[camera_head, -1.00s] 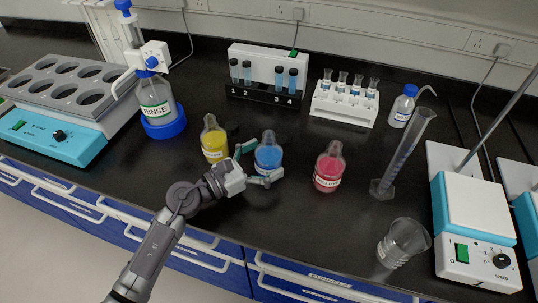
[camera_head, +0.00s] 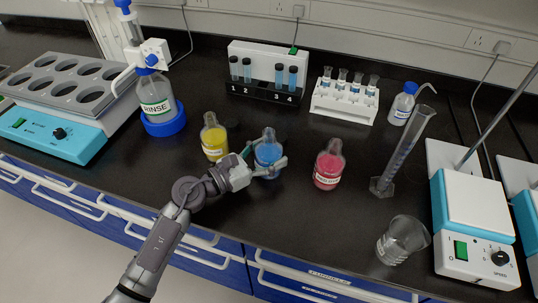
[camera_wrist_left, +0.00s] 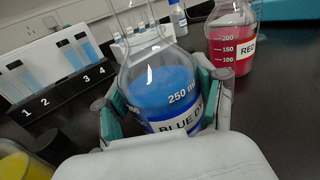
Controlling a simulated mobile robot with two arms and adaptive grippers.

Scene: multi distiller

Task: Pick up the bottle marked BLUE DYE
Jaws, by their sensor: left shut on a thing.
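The bottle marked BLUE DYE (camera_head: 268,149) is a clear bottle of blue liquid standing upright on the black bench. In the left wrist view the blue dye bottle (camera_wrist_left: 163,92) shows its label, partly hidden by my gripper's white body. My left gripper (camera_head: 268,166) is shut on this bottle, with a finger on each side of its lower part. Its teal finger pads also show in the left wrist view (camera_wrist_left: 165,115). My right gripper is not in view.
A yellow bottle (camera_head: 214,140) stands close to the left and a red dye bottle (camera_head: 328,168) to the right. A graduated cylinder (camera_head: 405,150), a beaker (camera_head: 400,240) and a stirrer (camera_head: 474,220) are further right. A tube rack (camera_head: 343,104) stands behind. The bench's front middle is clear.

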